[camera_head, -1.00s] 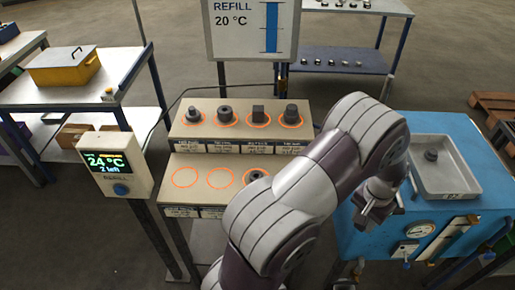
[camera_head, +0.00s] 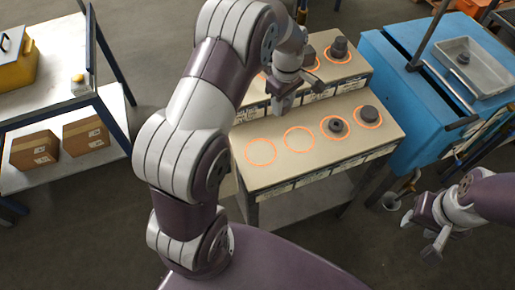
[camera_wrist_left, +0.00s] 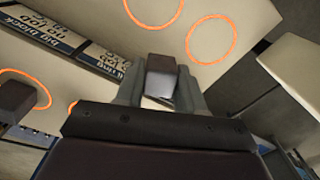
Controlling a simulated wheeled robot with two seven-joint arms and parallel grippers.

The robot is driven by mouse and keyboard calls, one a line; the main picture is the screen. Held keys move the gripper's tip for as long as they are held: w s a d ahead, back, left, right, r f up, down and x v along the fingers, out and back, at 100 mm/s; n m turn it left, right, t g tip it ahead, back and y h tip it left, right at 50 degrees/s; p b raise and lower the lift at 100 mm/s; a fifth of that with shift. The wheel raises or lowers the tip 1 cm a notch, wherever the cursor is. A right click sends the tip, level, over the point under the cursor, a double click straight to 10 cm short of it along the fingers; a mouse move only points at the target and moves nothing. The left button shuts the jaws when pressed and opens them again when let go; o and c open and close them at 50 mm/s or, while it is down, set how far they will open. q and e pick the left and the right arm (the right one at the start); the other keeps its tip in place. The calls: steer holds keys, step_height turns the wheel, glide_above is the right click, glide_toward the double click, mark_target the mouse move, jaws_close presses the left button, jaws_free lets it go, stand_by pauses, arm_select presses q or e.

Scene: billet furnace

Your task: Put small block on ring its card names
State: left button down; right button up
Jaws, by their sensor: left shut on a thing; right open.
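My left gripper (camera_head: 284,104) is shut on a small grey-brown block, held above the front step of the stand; the block (camera_wrist_left: 162,78) shows clearly between the fingers in the left wrist view. Two orange rings on the lower step are empty: the left ring (camera_head: 261,152) and the second ring (camera_head: 299,139). The two rings to their right hold a dark round part (camera_head: 336,126) and a dark cylinder (camera_head: 368,115). My right gripper (camera_head: 430,232) is open and empty.
The upper step holds dark parts, including one at its right end (camera_head: 340,47); my left arm hides others. A blue cabinet with a grey tray (camera_head: 475,65) stands right. A shelf with cardboard boxes (camera_head: 34,149) stands left.

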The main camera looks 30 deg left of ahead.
arm_select(q)
steer(key=p, duration=0.1)
glide_above(260, 152)
step_height(260, 152, down, 6)
steer(key=shift+w+a+r, duration=0.1)
steer(key=shift+r, duration=0.15)
steer(key=shift+f, duration=2.2)
steer(key=c, duration=0.7)
jaws_free()
step_height(260, 152, up, 12)
steer(key=shift+r, duration=0.15)
